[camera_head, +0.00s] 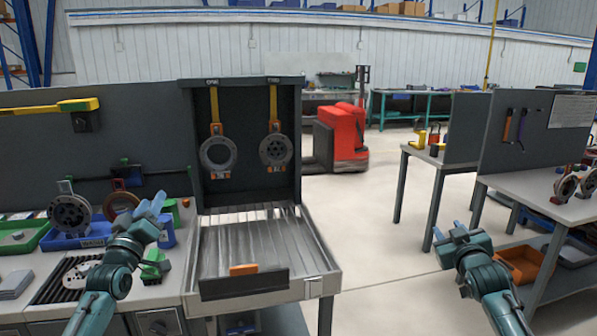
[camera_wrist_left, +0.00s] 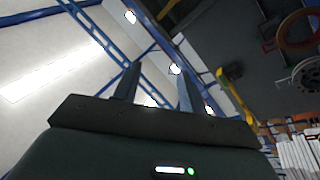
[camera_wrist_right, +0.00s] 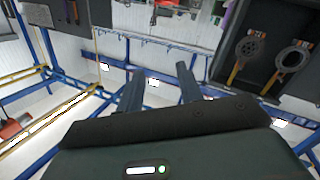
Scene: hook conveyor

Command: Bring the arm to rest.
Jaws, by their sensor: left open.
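My left gripper (camera_head: 154,205) is raised over the left workbench, in front of the blue bin. In the left wrist view its two fingers (camera_wrist_left: 155,85) stand apart with nothing between them, and the camera looks up at the ceiling. My right gripper (camera_head: 458,229) is in the open space right of the rack, near the right table. In the right wrist view its fingers (camera_wrist_right: 160,88) are apart and empty. Neither gripper touches anything that I can see.
A dark rack (camera_head: 240,185) holds two hanging round parts, a dark ring (camera_head: 205,153) and a disc (camera_head: 276,135), above a slatted metal tray (camera_head: 330,275). A blue bin (camera_head: 75,243) and a green tray (camera_head: 35,231) stand at left. The right table (camera_head: 560,208) carries round parts.

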